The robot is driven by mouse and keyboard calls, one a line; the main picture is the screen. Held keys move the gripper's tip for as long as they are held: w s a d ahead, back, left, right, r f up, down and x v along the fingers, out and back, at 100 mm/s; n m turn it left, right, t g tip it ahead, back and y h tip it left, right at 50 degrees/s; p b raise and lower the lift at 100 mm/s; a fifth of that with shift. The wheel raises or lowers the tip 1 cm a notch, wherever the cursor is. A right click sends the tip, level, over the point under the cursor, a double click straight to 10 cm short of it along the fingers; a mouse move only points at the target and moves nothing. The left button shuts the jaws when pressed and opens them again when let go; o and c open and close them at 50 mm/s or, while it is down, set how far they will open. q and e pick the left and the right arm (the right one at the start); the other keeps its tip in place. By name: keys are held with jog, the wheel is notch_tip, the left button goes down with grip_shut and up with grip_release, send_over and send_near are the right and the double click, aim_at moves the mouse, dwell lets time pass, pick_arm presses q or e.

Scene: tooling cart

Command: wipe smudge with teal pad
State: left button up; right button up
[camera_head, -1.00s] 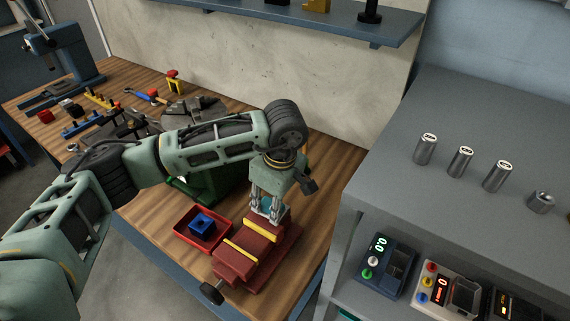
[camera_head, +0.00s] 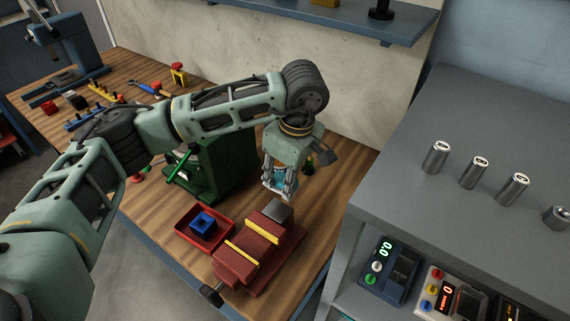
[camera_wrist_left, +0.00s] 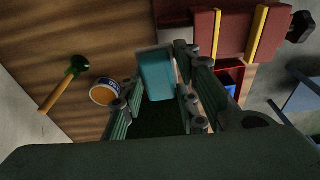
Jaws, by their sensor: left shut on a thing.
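The teal pad (camera_wrist_left: 157,75) is between the fingers of my left gripper (camera_head: 279,190), which is shut on it. In the head view only a sliver of teal shows between the fingers. The gripper points down above the wooden bench (camera_head: 325,190), just behind the red vise (camera_head: 236,266) with yellow jaw strips and a grey block at its rear. In the wrist view the pad hangs over the wood beside the vise (camera_wrist_left: 219,38). I cannot make out a smudge in either view. My right gripper is not in view.
A red tray (camera_head: 183,232) with a blue block (camera_head: 203,223) sits left of the vise. A green machine (camera_head: 225,165) stands behind. A round tin (camera_wrist_left: 104,92) and a wooden-handled tool (camera_wrist_left: 62,88) lie near the pad. A grey cart (camera_head: 450,110) with metal cylinders stands right.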

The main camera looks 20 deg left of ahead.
pick_arm(q)
jog(key=shift+w+r, duration=0.2)
jog(key=shift+r, duration=0.65)
jog(key=shift+s+r+p, duration=0.15)
jog(key=shift+r+p, duration=0.25)
jog(key=shift+r, duration=0.1)
